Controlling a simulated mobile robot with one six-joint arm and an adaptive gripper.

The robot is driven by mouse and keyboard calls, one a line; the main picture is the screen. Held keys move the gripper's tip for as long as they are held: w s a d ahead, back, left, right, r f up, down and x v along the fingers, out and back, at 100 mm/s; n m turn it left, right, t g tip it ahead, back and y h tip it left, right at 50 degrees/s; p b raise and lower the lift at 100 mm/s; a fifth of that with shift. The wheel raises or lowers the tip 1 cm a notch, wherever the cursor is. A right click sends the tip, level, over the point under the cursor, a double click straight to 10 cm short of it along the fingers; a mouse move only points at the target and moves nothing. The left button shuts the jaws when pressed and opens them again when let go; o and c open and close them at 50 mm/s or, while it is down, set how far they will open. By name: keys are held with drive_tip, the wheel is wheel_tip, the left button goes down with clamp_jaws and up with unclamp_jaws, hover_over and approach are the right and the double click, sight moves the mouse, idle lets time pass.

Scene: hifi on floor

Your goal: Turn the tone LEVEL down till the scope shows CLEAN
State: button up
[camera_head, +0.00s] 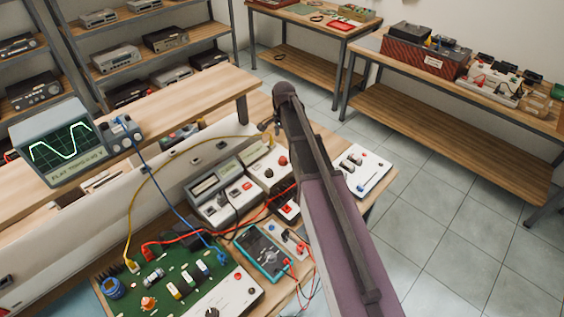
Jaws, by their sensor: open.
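The scope (65,145) stands on the raised shelf at the left. Its green screen shows a wave with flattened tops, and the label below seems to begin "FLAT TOPPED". The word CLEAN does not show. I cannot tell which control is the tone LEVEL; the lettering is too small. My gripper (269,126) is small, dark and partly hidden at the arm's far end, above the bench, apparently empty.
Grey meters (212,200), a teal multimeter (262,250) and loose yellow, blue and red leads crowd the bench. My arm hides part of its right side. Another bench (450,125) stands behind, with tiled floor (440,225) between.

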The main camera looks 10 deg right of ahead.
sight(283, 159)
drive_tip(key=shift+f+b, duration=5.25)
drive_tip(key=shift+f, duration=0.25)
